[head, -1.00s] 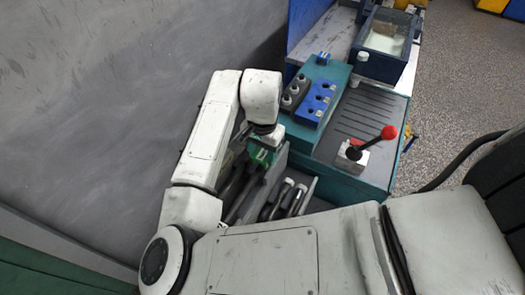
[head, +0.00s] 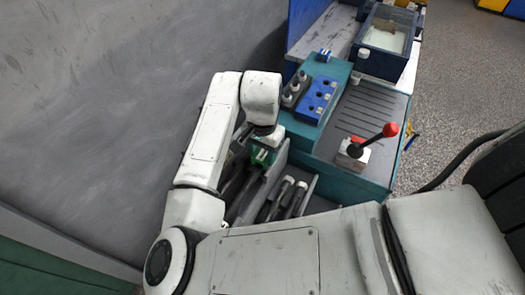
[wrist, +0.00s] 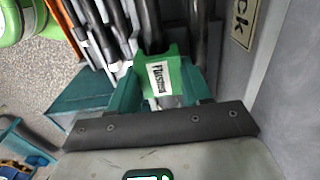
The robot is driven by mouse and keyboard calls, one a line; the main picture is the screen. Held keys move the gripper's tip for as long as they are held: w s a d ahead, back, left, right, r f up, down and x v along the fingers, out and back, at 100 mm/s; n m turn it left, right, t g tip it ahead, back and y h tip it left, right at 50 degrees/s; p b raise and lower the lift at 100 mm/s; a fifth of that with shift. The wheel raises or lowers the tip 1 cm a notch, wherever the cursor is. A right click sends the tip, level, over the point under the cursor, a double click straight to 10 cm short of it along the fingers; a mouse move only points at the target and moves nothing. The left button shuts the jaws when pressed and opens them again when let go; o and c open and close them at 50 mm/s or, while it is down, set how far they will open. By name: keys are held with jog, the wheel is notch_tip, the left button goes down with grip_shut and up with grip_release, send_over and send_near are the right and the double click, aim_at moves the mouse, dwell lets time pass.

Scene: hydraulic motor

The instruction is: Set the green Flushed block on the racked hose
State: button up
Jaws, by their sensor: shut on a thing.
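The green block (wrist: 172,78) with a white "Flushed" label is between the fingers of my gripper (wrist: 160,92) in the wrist view. My gripper is shut on it. In the head view the green block (head: 262,155) shows just below my wrist, over the left part of the hose rack. Dark hoses (wrist: 150,25) run up beyond the block in the wrist view, one directly behind it. I cannot tell whether the block touches that hose.
A grey rack divider (head: 272,172) stands beside the block, with white-ended hoses (head: 287,182) to its right. A teal bench (head: 330,165) carries a blue socket block (head: 316,100) and a red-knobbed lever (head: 390,130). A grey wall (head: 130,110) is close at the left.

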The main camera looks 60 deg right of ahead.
aim_at(264, 155)
jog(key=shift+f, duration=0.45)
jog(key=o, duration=1.1)
notch_tip(264, 155, up, 11)
jog(key=shift+b, duration=0.45)
jog(key=shift+s, duration=0.15)
